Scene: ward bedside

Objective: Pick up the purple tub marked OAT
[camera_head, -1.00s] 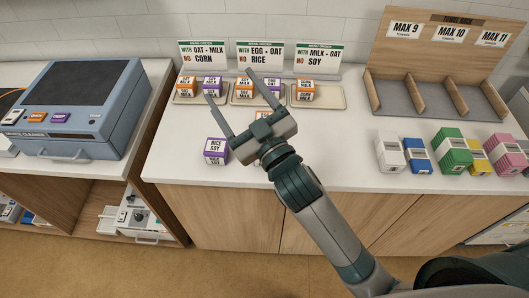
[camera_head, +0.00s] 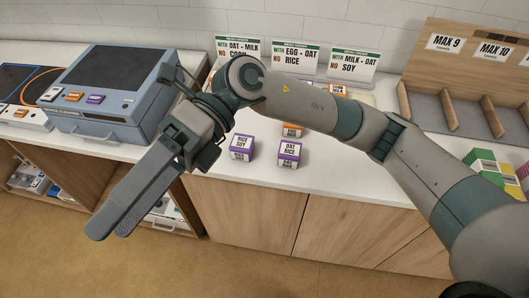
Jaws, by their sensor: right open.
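A purple-and-white tub marked OAT RICE (camera_head: 289,153) stands upright on the white counter near its front edge. A similar purple tub marked RICE SOY (camera_head: 242,147) stands to its left. A tub with an orange band (camera_head: 291,130) is just behind, its label too small to read. My right gripper (camera_head: 112,231) is open and empty, well to the left of the tubs. Its long fingers point down-left over the floor in front of the counters. My right arm passes above and behind the tubs and hides most of the trays. My left gripper is not in view.
Signs (camera_head: 292,58) for OAT-MILK, EGG-OAT and MILK-OAT stand at the back. A blue machine (camera_head: 105,90) sits on the left counter. A wooden rack (camera_head: 450,85) marked MAX 9 and MAX 10 is at right, with green and yellow boxes (camera_head: 485,162) before it.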

